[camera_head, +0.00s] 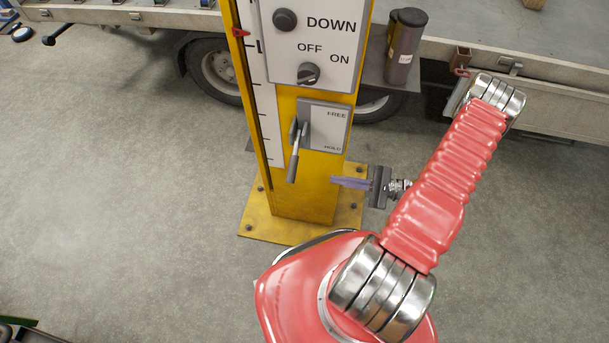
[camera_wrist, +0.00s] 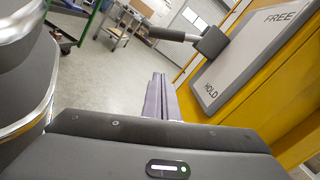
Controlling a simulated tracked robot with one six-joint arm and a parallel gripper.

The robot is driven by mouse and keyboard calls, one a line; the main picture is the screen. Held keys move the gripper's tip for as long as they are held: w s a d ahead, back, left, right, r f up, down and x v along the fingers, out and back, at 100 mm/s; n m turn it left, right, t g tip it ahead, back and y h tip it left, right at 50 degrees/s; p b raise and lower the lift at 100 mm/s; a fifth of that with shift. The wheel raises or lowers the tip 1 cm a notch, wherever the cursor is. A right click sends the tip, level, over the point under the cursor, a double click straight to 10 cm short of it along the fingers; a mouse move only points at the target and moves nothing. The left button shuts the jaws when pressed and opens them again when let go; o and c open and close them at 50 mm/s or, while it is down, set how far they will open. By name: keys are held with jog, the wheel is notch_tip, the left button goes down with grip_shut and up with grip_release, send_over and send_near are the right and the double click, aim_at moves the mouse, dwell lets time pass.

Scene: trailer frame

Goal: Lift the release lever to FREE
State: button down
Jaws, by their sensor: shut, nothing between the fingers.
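The release lever (camera_head: 294,158) is a grey handle on the yellow post. It hangs downward from its pivot beside a white plate (camera_head: 327,128) marked FREE at the top and HOLD at the bottom. In the wrist view the lever (camera_wrist: 172,34) sticks out from its dark pivot block, and the plate (camera_wrist: 250,55) is at the right. My gripper (camera_head: 335,183) is shut and empty, its fingers together. It is right of and slightly below the lever's tip, apart from it. In the wrist view the closed fingers (camera_wrist: 161,85) point ahead, below the lever.
The yellow post (camera_head: 303,190) stands on a bolted base plate (camera_head: 262,222). Above the lever is a panel with a DOWN button (camera_head: 285,20) and an OFF/ON knob (camera_head: 308,73). A dark cylinder (camera_head: 403,48) stands right of the post, before a trailer.

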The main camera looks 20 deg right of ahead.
aim_at(294, 158)
jog(key=w+a+r, duration=0.4)
jog(key=a, duration=0.6)
jog(key=shift+w, duration=0.2)
dwell(0.6)
